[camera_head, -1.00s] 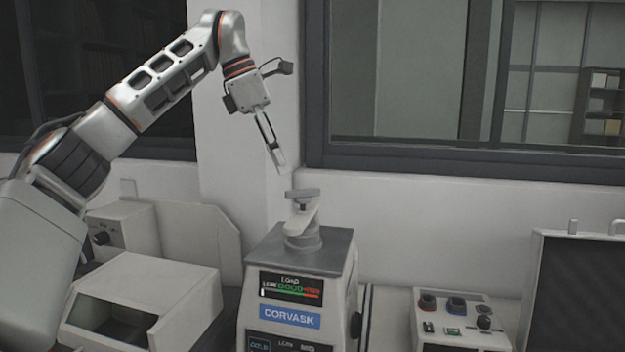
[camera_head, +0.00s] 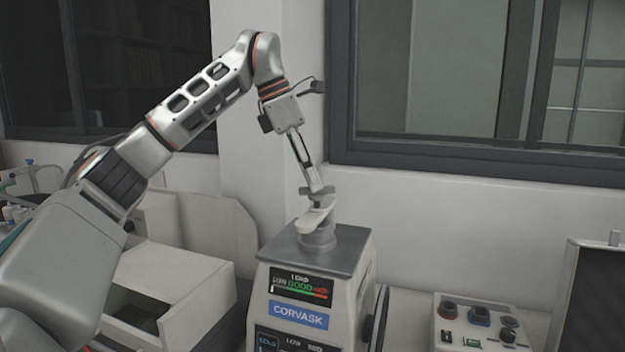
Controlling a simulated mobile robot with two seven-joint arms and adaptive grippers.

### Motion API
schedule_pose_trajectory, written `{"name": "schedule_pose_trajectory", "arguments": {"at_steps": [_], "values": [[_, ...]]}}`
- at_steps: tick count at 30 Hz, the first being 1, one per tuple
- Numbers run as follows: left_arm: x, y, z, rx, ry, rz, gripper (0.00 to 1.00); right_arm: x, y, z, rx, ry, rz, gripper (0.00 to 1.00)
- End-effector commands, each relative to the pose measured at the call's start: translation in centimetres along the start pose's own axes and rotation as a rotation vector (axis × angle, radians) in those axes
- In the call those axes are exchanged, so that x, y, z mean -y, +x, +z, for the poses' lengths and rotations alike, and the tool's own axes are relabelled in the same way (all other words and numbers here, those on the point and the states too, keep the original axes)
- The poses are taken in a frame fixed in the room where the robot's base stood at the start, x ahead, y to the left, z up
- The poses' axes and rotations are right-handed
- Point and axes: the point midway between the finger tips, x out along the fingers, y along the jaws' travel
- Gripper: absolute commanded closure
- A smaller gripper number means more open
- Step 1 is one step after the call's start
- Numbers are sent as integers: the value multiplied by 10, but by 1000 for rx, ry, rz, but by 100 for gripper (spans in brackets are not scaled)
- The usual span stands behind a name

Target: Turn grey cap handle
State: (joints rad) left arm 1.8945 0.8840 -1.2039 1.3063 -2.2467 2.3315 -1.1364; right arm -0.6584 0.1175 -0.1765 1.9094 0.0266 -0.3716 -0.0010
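The grey press, marked CORVASK (camera_head: 300,314), stands at lower middle with a dark grey top plate (camera_head: 345,245). On that plate sits a round grey cap (camera_head: 318,240). A light grey handle arm (camera_head: 314,217) slants across the cap, with a small darker crossbar at its upper end. My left gripper (camera_head: 317,188) points down from the upper left, its fingertips at the crossbar and partly covering it. I see the fingers nearly edge-on, so their gap and any grip on the handle cannot be told. My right gripper is out of view.
A light box with an open front (camera_head: 175,285) stands left of the press, under my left arm. A control box with knobs (camera_head: 480,325) is to the right. A dark panel (camera_head: 600,300) stands at far right. The wall and window are behind.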

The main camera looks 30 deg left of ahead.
Motion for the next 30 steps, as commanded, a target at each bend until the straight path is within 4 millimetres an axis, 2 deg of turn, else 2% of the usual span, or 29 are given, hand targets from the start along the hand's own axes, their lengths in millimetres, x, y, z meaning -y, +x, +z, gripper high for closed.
{"name": "schedule_pose_trajectory", "arguments": {"at_steps": [4, 13, 16, 30], "values": [[0, 8, 0, 1, -1, 1, 75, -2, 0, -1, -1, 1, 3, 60], [0, 10, 0, 1, -1, 1, 75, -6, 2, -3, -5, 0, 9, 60], [0, 10, 0, 1, -1, 1, 100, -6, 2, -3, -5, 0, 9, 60], [1, 10, 0, 1, -45, 20, 100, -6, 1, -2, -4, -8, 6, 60]]}}
